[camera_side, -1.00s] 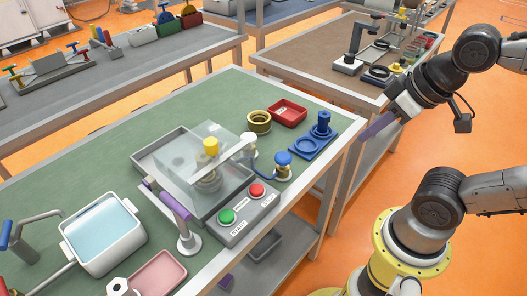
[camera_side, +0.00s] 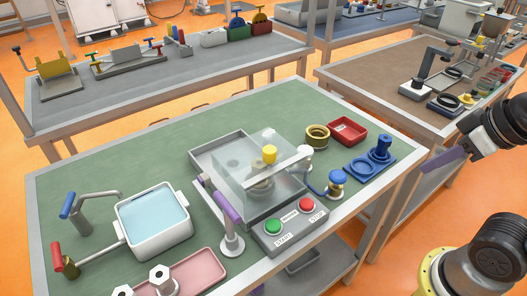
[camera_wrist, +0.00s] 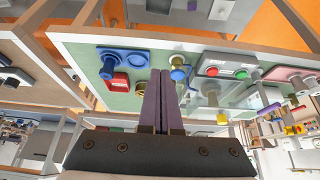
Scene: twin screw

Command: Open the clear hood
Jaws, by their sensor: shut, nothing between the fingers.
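The clear hood (camera_side: 262,165) is a see-through box with a pale bar across its top. In the wrist view my gripper (camera_wrist: 157,75) points at the table, and the hood (camera_wrist: 215,95) shows faintly to the right of the fingers.
A control box with a green button (camera_side: 273,227) and a red button (camera_side: 306,204) sits in front of the hood. A blue fixture (camera_side: 368,165), red tray (camera_side: 347,131) and brass ring (camera_side: 317,136) stand right of it. A water basin (camera_side: 153,222) is at left.

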